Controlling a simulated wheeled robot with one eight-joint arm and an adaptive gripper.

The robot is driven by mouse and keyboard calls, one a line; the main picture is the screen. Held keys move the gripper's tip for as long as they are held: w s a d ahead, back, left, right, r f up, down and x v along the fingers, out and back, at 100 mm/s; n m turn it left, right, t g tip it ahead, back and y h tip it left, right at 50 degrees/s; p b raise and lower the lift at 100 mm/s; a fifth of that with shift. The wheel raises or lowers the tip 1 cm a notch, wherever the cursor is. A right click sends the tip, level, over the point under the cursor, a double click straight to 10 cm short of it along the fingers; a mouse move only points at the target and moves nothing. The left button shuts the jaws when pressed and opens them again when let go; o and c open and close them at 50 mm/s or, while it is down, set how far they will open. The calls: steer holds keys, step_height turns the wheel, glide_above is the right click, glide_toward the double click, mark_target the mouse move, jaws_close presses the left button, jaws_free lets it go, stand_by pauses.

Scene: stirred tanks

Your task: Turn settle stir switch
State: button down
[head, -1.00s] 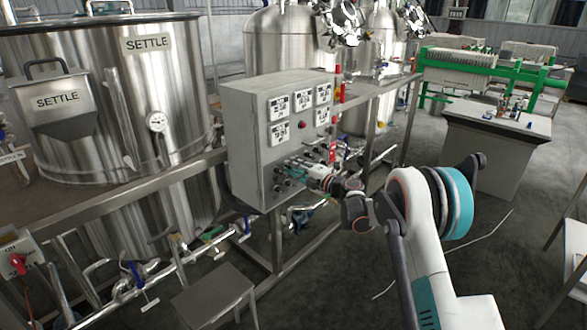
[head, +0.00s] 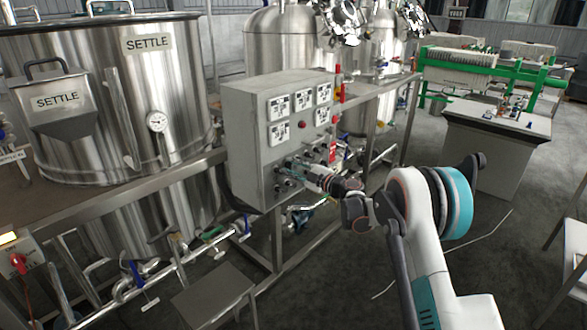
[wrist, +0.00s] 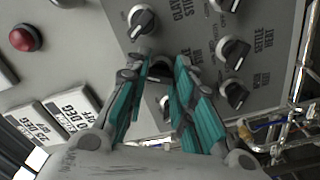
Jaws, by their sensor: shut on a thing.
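The grey control panel (head: 246,140) stands at the middle of the head view, with several black rotary switches on its lower face. My gripper (head: 298,166) reaches the panel from the right. In the wrist view, my gripper (wrist: 160,80) has its teal-padded fingers closed around a dark switch knob (wrist: 160,70), which they mostly hide. The label of that knob cannot be read. Another black knob (wrist: 141,20) sits just above it, and more knobs (wrist: 233,52) sit to its right, with labels that are tilted and partly legible. The large steel SETTLE tank (head: 150,90) stands left of the panel.
A red button (wrist: 25,38) and white display modules (wrist: 75,105) are on the panel. A steel frame with pipes and valves (head: 150,280) runs below the tank. A small metal stool (head: 212,292) stands in front.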

steer(key=shift+f, duration=0.1)
steer(key=c, duration=1.4)
jaws_free()
steer(key=shift+o, duration=0.2)
steer(key=shift+d, duration=0.1)
steer(key=v, duration=1.2)
